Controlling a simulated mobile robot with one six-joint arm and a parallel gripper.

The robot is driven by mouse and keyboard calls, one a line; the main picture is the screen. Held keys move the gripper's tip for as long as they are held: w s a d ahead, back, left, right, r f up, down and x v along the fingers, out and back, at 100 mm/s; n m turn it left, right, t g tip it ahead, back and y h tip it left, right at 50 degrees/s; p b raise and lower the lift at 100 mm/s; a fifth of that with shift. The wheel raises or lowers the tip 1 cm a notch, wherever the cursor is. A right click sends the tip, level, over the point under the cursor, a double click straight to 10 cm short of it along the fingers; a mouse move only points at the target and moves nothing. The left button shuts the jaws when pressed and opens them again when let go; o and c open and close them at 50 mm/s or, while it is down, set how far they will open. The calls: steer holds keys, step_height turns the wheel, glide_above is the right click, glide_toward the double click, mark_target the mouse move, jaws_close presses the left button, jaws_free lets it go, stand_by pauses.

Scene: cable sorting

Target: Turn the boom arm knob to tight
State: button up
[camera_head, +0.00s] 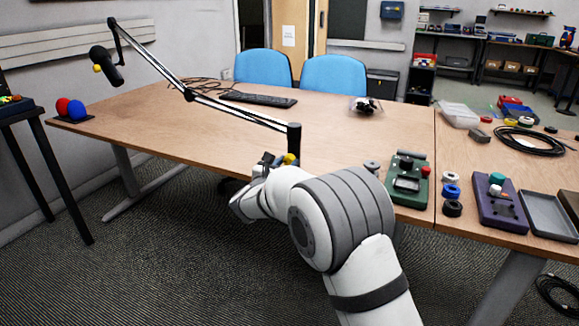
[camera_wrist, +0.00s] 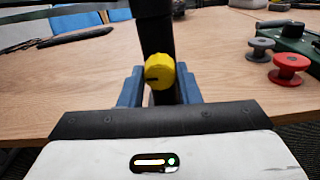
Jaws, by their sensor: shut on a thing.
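The yellow boom arm knob (camera_wrist: 159,71) sits on the black post (camera_wrist: 155,32) of the boom arm, with a dark mark on its lower left face. My gripper (camera_wrist: 158,82) has its two blue fingers on either side of the knob and is shut on it. In the head view the knob (camera_head: 290,159) shows as a small yellow spot beside the post (camera_head: 294,140), at the table's front edge. My gripper (camera_head: 276,160) is there, partly hidden by my wrist. The boom arm (camera_head: 190,94) reaches up and left to a black microphone (camera_head: 106,66).
A green device (camera_head: 407,180) and several spools stand right of my gripper. Two blue chairs (camera_head: 263,68) stand behind. The table's left middle is clear.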

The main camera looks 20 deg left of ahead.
steer(key=m+b, duration=0.2)
steer(key=b, duration=0.1)
steer(key=shift+f+m+b, duration=0.3)
steer(key=shift+r+m+b, duration=0.25)
steer(key=shift+m+b, duration=0.3)
steer(key=shift+m, duration=0.15)
steer(key=o, duration=1)
steer(key=shift+s, duration=0.1)
steer(key=shift+s+a+p, duration=0.15)
steer(key=shift+s+p, duration=0.3)
steer(key=shift+s, duration=1.45)
steer(key=shift+s+a+p, duration=0.15)
steer(key=shift+s+p, duration=0.25)
steer(key=shift+s, duration=1.5)
